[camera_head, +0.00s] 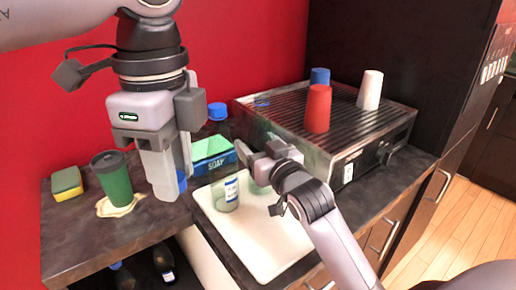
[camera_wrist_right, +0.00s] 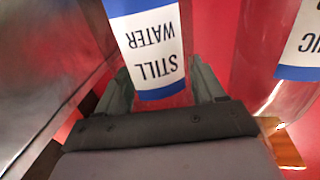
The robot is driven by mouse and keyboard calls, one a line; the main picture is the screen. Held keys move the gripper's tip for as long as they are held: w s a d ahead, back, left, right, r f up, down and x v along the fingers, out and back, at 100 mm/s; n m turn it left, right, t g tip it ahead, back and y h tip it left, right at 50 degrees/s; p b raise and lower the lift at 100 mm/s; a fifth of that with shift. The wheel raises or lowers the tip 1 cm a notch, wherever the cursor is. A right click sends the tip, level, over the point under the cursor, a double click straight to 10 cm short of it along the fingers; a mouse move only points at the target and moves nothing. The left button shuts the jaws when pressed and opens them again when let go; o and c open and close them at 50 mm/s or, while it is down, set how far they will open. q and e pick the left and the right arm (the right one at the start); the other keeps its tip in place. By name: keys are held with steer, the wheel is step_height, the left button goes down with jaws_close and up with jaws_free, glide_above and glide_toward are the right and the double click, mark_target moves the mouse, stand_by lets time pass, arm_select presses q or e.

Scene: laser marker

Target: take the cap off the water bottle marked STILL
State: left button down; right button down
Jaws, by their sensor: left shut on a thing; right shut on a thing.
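My right gripper (camera_head: 258,152) is shut on a clear bottle. In the right wrist view its white and blue label (camera_wrist_right: 155,50) reads STILL WATER, upside down, between the two fingers. In the head view the bottle's lower part (camera_head: 258,183) shows beneath the gripper, over the white board. Much of it is hidden by the gripper, and I see no blue cap on it. My left gripper (camera_head: 170,185) points down to the left of the bottles, apart from them. It is shut on a small blue piece, which looks like a cap (camera_head: 182,182).
A second clear labelled bottle (camera_head: 226,192) stands just left of the held one on the white board (camera_head: 275,250). A green cup (camera_head: 112,180) and sponge (camera_head: 67,182) stand left; a cup-topped machine (camera_head: 350,135) stands right.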

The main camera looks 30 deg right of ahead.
steer(key=shift+f, duration=0.1)
steer(key=shift+f, duration=0.15)
steer(key=shift+c, duration=0.6)
jaws_free()
